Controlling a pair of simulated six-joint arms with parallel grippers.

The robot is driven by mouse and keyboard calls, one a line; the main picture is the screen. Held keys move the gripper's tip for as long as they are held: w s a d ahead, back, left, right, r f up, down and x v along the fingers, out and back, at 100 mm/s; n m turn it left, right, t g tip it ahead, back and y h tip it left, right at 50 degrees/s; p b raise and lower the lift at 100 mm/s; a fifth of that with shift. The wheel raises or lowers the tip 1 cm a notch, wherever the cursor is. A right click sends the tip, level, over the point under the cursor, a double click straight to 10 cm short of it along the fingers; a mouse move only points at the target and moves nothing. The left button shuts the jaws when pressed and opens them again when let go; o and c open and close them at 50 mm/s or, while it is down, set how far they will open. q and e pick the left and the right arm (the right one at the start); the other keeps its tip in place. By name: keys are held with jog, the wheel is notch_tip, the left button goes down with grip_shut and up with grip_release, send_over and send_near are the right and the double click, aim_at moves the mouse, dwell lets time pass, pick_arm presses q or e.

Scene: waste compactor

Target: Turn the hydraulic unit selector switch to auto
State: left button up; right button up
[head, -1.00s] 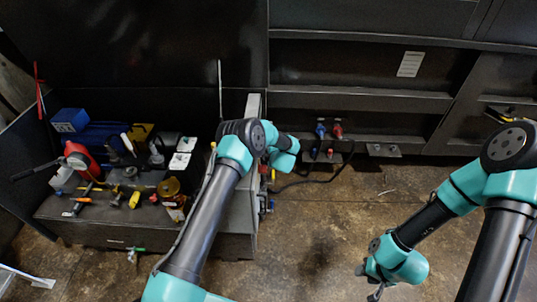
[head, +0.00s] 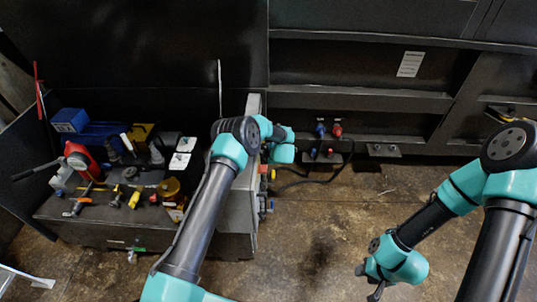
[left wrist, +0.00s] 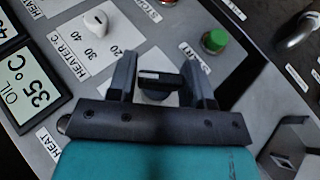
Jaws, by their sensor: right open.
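In the left wrist view a black selector switch (left wrist: 160,80) on a grey control panel (left wrist: 150,30) shows between the two fingers of my left gripper (left wrist: 160,72). The fingers stand apart on either side of it, and I see no clear grip. The switch's lower part and its labels are hidden by the gripper. In the head view the left gripper and switch are hidden behind my left arm, beside the grey cabinet (head: 240,205). My right gripper (head: 369,282) is open and empty, low over the floor at the right.
The panel also carries a white knob (left wrist: 95,21), a green button (left wrist: 214,41) and an oil temperature display (left wrist: 38,95). Tools and bottles crowd the bench (head: 100,232) at left. Red and blue hose couplings (head: 337,129) sit on the back wall. The floor in the middle is clear.

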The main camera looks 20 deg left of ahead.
pick_arm(q)
jog(key=o, duration=0.4)
jog(key=v, duration=1.7)
jog(key=shift+s+d+r, duration=0.1)
jog(key=shift+d, duration=0.05)
jog(key=s+d+f+m+g+h, duration=0.1)
jog(key=s+f+m+h, duration=0.15)
jog(key=s+f, duration=0.4)
jog(key=s+f+m+g+h, duration=0.1)
jog(key=s+f+m, duration=0.2)
jog(key=s, duration=0.7)
jog(key=s+d+f+m+g+h, duration=0.1)
jog(key=s+f+m+h, duration=0.15)
jog(key=s+f, duration=0.4)
jog(key=shift+s+a+r+m+g+h, duration=0.65)
jog(key=shift+s+a+r+m, duration=0.4)
jog(key=shift+s+a+m, duration=0.9)
jog(key=shift+s+a+r+m+g+h, duration=0.4)
jog(key=shift+s+a+r+m+h, duration=0.8)
jog(key=shift+s+m, duration=1.2)
jog(key=shift+s+a+r+m+g+h, duration=0.45)
jog(key=shift+s+a+r+m, duration=0.45)
jog(key=shift+s+a+m, duration=1.3)
